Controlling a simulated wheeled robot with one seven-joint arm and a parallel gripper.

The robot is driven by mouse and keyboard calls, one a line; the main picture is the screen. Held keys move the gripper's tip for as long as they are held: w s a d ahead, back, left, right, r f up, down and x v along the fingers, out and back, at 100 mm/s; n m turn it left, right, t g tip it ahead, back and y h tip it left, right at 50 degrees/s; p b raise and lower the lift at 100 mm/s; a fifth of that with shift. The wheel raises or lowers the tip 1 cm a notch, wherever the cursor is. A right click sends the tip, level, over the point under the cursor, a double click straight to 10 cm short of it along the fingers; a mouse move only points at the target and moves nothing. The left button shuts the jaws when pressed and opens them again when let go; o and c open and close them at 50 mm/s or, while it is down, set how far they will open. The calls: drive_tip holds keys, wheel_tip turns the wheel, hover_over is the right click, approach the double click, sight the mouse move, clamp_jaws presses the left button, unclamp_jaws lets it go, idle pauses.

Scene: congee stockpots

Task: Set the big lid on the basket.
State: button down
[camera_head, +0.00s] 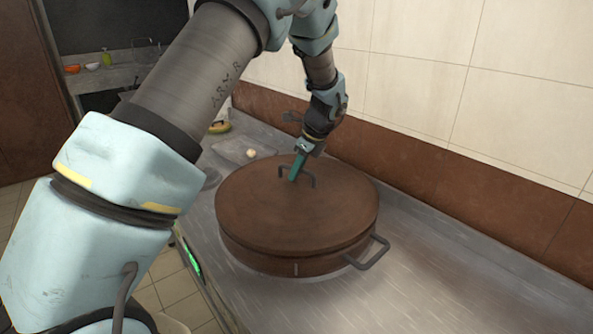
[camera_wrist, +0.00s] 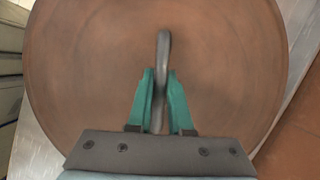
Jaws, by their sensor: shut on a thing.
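The big lid (camera_head: 290,215) is a wide, round brown disc with a dark arched handle (camera_head: 311,176). It lies over a round brown vessel (camera_head: 290,264), which appears to be the basket, with a dark side handle at lower right. The lid looks flat and roughly centred, and I cannot see a gap beneath it. My gripper (camera_head: 295,172) is shut on the lid's handle. In the wrist view the green fingers (camera_wrist: 160,95) pinch the handle (camera_wrist: 163,55) from both sides, and the lid (camera_wrist: 90,60) fills most of the picture. The vessel's inside is hidden.
The metal counter (camera_head: 470,285) is clear to the right of the vessel. A brown and tiled wall (camera_head: 450,160) runs close behind. A small pale round thing (camera_head: 251,153) and a yellow-green item (camera_head: 219,127) lie farther back on the counter.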

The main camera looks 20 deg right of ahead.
drive_tip(key=shift+f, duration=0.5)
idle(0.3)
drive_tip(key=c, duration=1.1)
unclamp_jaws()
drive_tip(key=shift+f, duration=0.1)
drive_tip(key=shift+p+v, duration=3.95)
drive_tip(key=shift+v, duration=1.65)
drive_tip(key=shift+a, duration=0.1)
